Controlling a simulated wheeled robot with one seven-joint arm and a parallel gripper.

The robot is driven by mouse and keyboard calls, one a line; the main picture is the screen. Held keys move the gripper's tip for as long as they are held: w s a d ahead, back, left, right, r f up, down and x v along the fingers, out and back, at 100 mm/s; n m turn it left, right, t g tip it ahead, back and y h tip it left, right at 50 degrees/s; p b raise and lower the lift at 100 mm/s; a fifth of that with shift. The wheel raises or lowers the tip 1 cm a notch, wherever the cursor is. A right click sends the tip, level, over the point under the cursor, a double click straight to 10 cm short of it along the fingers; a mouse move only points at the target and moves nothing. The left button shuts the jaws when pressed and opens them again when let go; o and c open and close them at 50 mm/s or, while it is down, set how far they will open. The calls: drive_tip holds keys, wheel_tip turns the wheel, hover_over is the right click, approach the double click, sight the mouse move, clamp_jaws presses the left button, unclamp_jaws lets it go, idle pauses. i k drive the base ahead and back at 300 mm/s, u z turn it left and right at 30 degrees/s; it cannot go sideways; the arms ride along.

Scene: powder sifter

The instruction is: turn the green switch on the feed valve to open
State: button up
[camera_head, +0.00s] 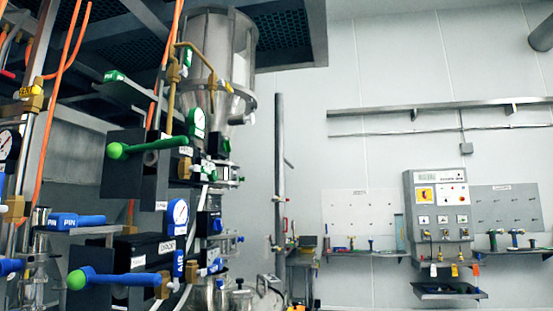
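A green lever switch (117,151) with a round knob at its left end is on a dark valve block (121,178) at left centre. A smaller green part (115,76) shows higher up, and a green-rimmed gauge (197,123) is just right of the lever. I cannot tell from a readable label which green part is the feed valve's switch. My gripper is not in view.
Below is a blue lever (105,279) with a green knob, and another blue handle (76,221). Orange hoses (62,75) hang at left. A steel hopper (217,60) stands behind. A control panel (440,205) is on the right wall. The middle floor area is hidden.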

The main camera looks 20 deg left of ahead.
sight(226, 146)
drive_tip(key=i, duration=1.15)
drive_tip(key=u, duration=0.9)
drive_tip(key=i, duration=0.7)
drive_tip(key=u, duration=0.6)
